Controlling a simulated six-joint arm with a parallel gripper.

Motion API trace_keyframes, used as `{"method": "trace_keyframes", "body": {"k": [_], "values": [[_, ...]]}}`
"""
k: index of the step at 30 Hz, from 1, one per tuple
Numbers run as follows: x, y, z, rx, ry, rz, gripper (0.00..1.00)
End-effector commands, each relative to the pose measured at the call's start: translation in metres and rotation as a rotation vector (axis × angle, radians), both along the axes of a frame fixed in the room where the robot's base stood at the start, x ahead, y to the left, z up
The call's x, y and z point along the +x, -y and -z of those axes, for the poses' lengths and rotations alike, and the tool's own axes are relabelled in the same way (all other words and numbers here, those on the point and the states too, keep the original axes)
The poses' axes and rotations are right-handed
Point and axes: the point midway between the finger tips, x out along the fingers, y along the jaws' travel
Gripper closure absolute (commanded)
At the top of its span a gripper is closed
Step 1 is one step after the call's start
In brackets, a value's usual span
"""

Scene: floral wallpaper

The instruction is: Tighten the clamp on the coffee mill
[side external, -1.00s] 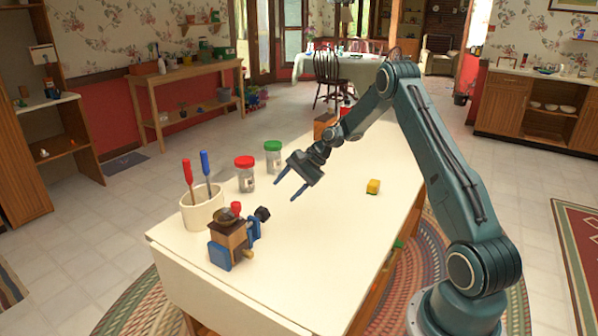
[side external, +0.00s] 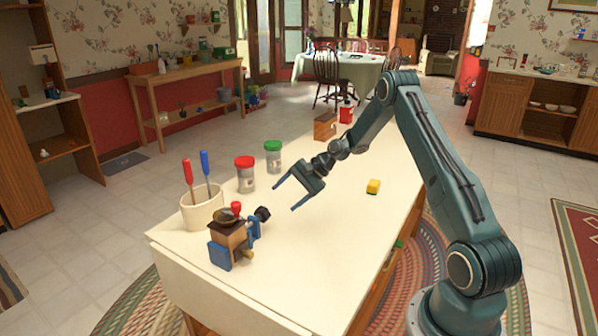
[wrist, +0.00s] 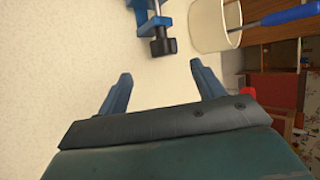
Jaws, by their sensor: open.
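The coffee mill (side external: 230,236) stands upright near the left front of the table, with a wooden body, a dark top and blue parts. Its blue clamp (side external: 254,230) is on its right side and has a black knob (side external: 263,214). In the wrist view, the clamp (wrist: 158,15) and its black knob (wrist: 163,46) show at the top, beyond my fingertips. My gripper (side external: 284,194) is open and empty above the table, to the right of the mill and apart from it. It also shows open in the wrist view (wrist: 164,75).
A cream crock (side external: 203,212) holding red- and blue-handled tools stands behind the mill. A red-lidded jar (side external: 245,178) and a green-lidded jar (side external: 273,160) stand farther back. The table (side external: 300,262) is clear in front of my gripper.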

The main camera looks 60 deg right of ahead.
Motion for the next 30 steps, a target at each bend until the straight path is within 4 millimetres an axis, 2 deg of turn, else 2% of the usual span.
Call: {"method": "trace_keyframes", "body": {"k": [1, 6, 15, 21, 30], "values": [[-0.004, -0.002, 0.01, 0.015, 0.037, -0.015, 0.32], [-0.015, -0.01, 0.031, 0.047, 0.23, -0.057, 0.32], [-0.035, -0.008, 0.05, 0.038, 0.559, 0.018, 0.32], [-0.043, -0.001, 0.052, 0.009, 0.652, 0.076, 0.32], [-0.042, -0.001, 0.053, 0.003, 0.665, 0.083, 0.32]]}}
